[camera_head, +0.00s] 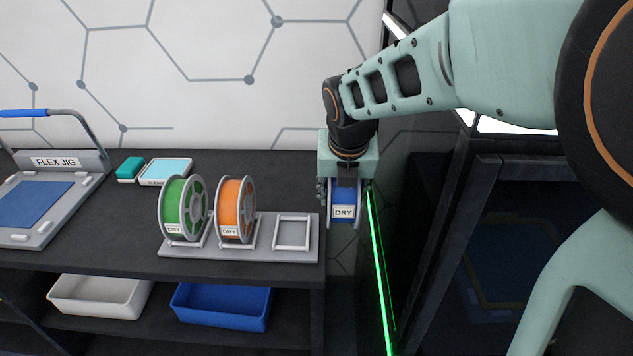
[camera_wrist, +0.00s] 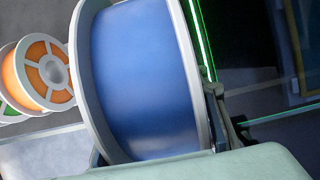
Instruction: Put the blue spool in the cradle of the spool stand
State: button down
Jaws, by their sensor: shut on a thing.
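The blue spool (camera_head: 345,196) has grey flanges and a DRY label. It hangs in my gripper (camera_head: 341,182), which is shut on it, just right of the table's right end. In the wrist view the blue spool (camera_wrist: 145,80) fills the middle, and part of it is cut off by the frame. The spool stand (camera_head: 240,253) is a grey plate on the table's front right. It holds a green spool (camera_head: 183,207) and an orange spool (camera_head: 235,208) upright in its left and middle cradles. The right cradle (camera_head: 292,233) is an empty frame, left of and below my gripper.
The FLEX JIG (camera_head: 55,161) stands at the table's left. A teal block (camera_head: 130,168) and a small screen device (camera_head: 166,171) lie behind the spools. A white bin (camera_head: 100,296) and a blue bin (camera_head: 222,306) sit on the shelf below. A dark cabinet with a green light strip (camera_head: 379,270) stands close right of the held spool.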

jog(key=shift+w+d+r, duration=0.1)
jog(key=shift+w+d, duration=0.2)
jog(key=shift+w, duration=0.3)
jog(key=shift+w+a+f+b, duration=0.15)
jog(key=shift+w+a+f, duration=0.7)
jog(key=shift+a+f, duration=1.3)
jog(key=shift+w+a+f+b, duration=0.15)
jog(key=shift+w+a+f, duration=0.65)
jog(key=shift+a+f, duration=1.4)
jog(key=shift+w+a+f+b, duration=0.15)
jog(key=shift+w+a+f, duration=0.7)
jog(key=shift+a+f, duration=1.3)
jog(key=shift+f, duration=0.1)
jog(key=c, duration=1.1)
grip_release()
jog(key=shift+s+d+f, duration=0.1)
jog(key=shift+c, duration=0.2)
